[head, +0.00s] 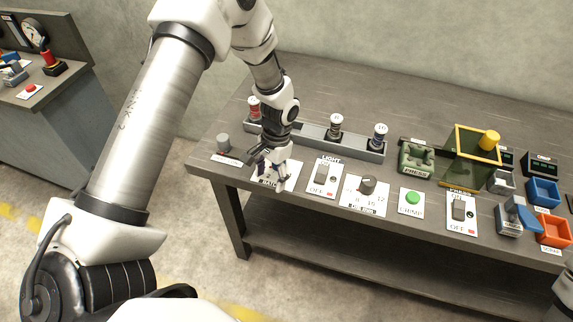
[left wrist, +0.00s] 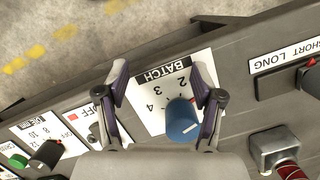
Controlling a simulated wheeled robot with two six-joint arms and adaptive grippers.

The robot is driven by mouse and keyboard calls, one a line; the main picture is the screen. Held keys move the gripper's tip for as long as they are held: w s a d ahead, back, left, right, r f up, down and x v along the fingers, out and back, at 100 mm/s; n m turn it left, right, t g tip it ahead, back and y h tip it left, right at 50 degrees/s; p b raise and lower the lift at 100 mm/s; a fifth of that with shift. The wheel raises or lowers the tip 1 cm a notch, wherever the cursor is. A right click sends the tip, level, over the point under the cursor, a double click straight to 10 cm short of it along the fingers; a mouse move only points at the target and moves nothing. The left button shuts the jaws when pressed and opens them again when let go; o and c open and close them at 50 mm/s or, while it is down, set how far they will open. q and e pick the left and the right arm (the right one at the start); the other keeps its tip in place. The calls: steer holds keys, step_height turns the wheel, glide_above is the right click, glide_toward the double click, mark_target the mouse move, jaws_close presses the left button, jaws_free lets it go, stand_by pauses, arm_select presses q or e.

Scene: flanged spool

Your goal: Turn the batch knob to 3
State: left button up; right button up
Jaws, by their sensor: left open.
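The batch panel (left wrist: 150,104) is a white plate marked BATCH with the numbers 2, 3 and 4 visible. My left gripper (head: 269,170) is open over the panel. In the left wrist view the gripper (left wrist: 160,95) has its fingers spread, with the knob between them in the picture, nearer the right finger. Contact cannot be told. My right gripper is not in view.
A light switch panel (head: 324,178), a dial panel (head: 366,196) and a green button (head: 412,198) stand to the right along the table's front. A grey rack (head: 355,147) with spools stands behind. A short/long switch (left wrist: 306,77) sits on the other side.

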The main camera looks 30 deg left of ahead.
arm_select(q)
steer(key=w+r, duration=0.2)
steer(key=w+a+r+t, duration=0.1)
steer(key=w+r, duration=0.1)
steer(key=w+r+t+b, duration=0.1)
steer(key=w+r, duration=0.1)
steer(key=shift+w+a, duration=0.2)
steer(key=shift+a, duration=0.15)
steer(key=shift+w+r+t, duration=0.1)
steer(key=shift+r+t, duration=0.2)
step_height(320, 180, down, 7)
steer(key=shift+w+p, duration=0.1)
steer(key=shift+p, duration=0.55)
steer(key=shift+f, duration=0.2)
steer(key=c, duration=1.1)
